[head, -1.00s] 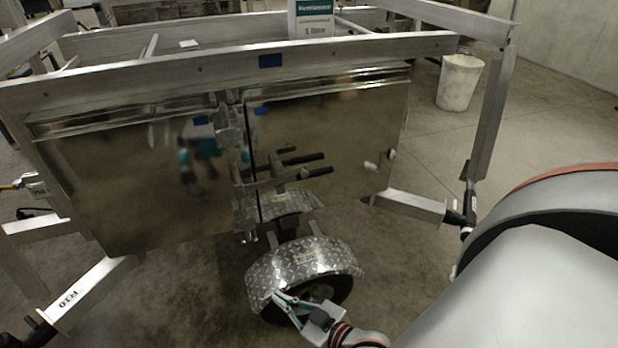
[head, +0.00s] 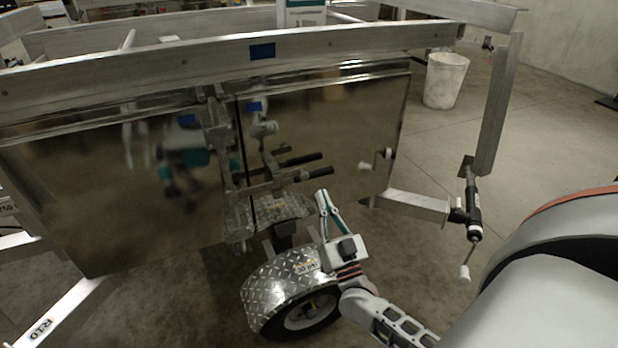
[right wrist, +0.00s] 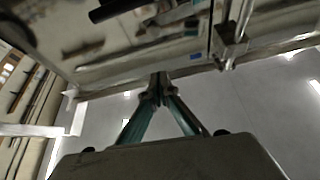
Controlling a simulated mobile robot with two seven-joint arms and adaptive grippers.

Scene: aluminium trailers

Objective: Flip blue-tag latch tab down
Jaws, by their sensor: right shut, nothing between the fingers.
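Blue tags mark the top rail (head: 262,51), the right shiny panel (head: 255,106) and the left shiny panel (head: 187,119). Metal latch hardware (head: 222,135) runs down the seam between the panels; I cannot tell which small part is the tab. Two black-gripped handles (head: 305,160) stick out to the right of the seam. My right gripper (head: 323,196) is shut and empty, fingers pointing up, above the fender and below the handles. In the right wrist view its fingertips (right wrist: 158,84) meet, apart from a blue tag (right wrist: 196,56) and metal hardware (right wrist: 230,45). My left gripper is out of view.
A diamond-plate fender (head: 275,283) over a wheel stands just below my right gripper. A metal bar (head: 415,202) with a crank jack (head: 473,215) juts out at right. A white bin (head: 444,80) stands behind on open floor.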

